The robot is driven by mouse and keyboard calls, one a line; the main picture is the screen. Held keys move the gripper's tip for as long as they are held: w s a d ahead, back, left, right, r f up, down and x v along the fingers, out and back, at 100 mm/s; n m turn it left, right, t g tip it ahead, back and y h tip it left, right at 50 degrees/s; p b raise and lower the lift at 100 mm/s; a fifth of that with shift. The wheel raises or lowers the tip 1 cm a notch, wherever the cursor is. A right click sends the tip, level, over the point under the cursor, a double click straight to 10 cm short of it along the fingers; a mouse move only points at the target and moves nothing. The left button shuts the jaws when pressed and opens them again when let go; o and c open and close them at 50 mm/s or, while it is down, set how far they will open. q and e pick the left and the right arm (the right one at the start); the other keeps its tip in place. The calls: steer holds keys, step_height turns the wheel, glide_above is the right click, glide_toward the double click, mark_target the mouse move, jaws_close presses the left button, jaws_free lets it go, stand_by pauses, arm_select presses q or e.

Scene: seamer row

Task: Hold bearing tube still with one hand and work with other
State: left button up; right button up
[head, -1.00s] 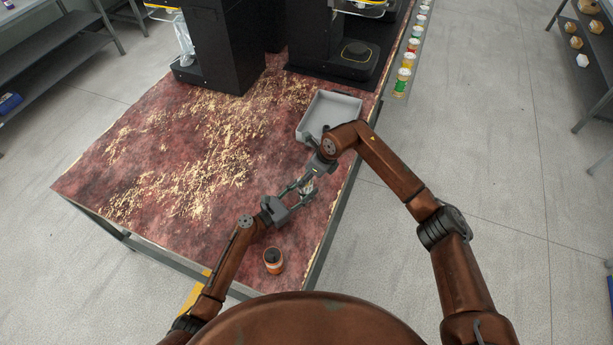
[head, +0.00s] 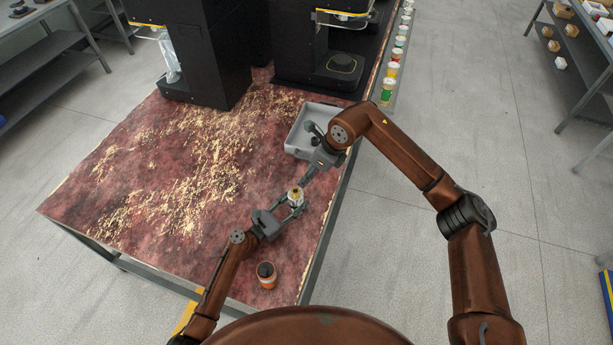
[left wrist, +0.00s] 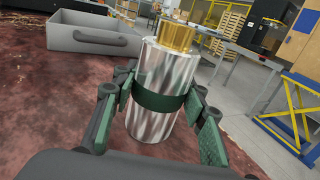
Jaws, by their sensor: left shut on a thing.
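The bearing tube (left wrist: 163,85) is a shiny silver cylinder with a brass-coloured top and a dark green band around its middle. It stands nearly upright between the green-padded fingers of my left gripper (left wrist: 150,112) in the left wrist view. In the head view the tube (head: 295,197) shows small, above the table near its right edge, with my left gripper (head: 284,208) shut on it. My right gripper (head: 308,165) is just beyond the tube, beside the grey tray, apart from the tube. Its fingers are too small and overlapped to tell open from shut.
The grey tray (head: 292,143) lies behind the tube near the table's right edge. An orange jar with a dark lid (head: 266,275) stands at the front. Black machines (head: 205,55) stand at the back. The stained red table (head: 130,190) is clear at left.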

arm_select(q)
steer(key=o, duration=1.3)
steer(key=shift+s+a, duration=0.1)
